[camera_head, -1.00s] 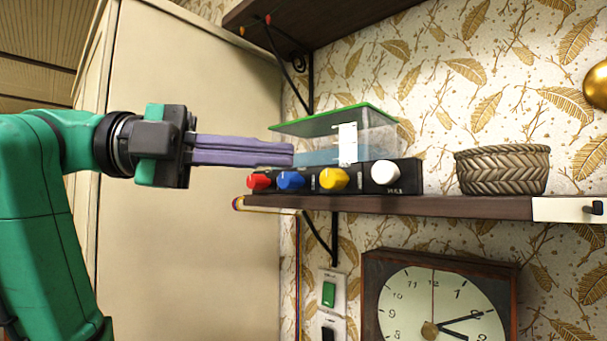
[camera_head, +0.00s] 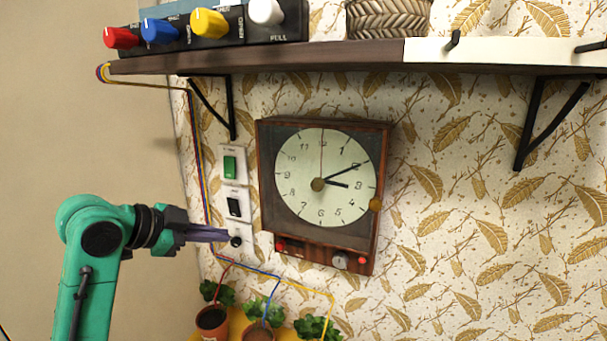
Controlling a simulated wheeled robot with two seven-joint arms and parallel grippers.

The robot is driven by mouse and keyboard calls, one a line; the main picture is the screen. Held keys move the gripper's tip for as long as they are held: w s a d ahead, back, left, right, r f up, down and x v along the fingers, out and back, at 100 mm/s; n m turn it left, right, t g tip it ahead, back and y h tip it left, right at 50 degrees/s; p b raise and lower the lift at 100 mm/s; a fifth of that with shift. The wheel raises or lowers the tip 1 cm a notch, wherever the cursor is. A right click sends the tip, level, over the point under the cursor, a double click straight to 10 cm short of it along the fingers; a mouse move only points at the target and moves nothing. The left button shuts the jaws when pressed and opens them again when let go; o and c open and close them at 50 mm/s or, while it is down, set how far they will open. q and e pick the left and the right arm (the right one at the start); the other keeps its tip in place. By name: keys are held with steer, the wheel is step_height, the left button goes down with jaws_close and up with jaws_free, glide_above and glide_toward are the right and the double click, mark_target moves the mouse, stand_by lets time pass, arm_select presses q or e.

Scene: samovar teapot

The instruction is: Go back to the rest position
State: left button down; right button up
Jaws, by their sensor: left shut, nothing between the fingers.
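My left gripper (camera_head: 226,234) is at the lower left in the head view, at the end of my green arm. Its purple fingers are shut with nothing between them. The fingertips point right, and in the picture they lie just left of a black round knob (camera_head: 236,241) on a wall plate. I cannot tell whether they touch it. My right gripper is not in view.
A shelf (camera_head: 300,58) with a knob panel (camera_head: 235,25) and a woven basket (camera_head: 388,18) runs across the top. A wooden clock (camera_head: 384,150) and switches (camera_head: 230,167) are on the wall. Potted plants (camera_head: 212,318) and coloured wires are below.

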arm_select(q)
steer(key=s+a+f+n+g+y, duration=0.15)
steer(key=s+f+n, duration=0.25)
steer(key=f, duration=0.7)
steer(key=s+f+n+g+y, duration=0.1)
steer(key=s+f+n+y, duration=0.3)
steer(key=f, duration=0.7)
steer(key=s+a+f+n+g+y, duration=0.1)
steer(key=s+a+f+n, duration=0.15)
steer(key=s+f, duration=0.5)
steer(key=s+a+f+n+g+y, duration=0.1)
steer(key=s+a+f+n+g, duration=0.2)
steer(key=s, duration=0.7)
step_height(320, 180, down, 26)
steer(key=s+d+b, duration=0.1)
steer(key=s+b, duration=0.1)
steer(key=b, duration=0.1)
steer(key=s+a+f+m+g+b, duration=0.1)
steer(key=s+a+f+b, duration=0.1)
steer(key=s+f, duration=1.4)
steer(key=shift+s+a+f, duration=0.25)
steer(key=shift+s+f, duration=0.15)
steer(key=shift+f, duration=0.5)
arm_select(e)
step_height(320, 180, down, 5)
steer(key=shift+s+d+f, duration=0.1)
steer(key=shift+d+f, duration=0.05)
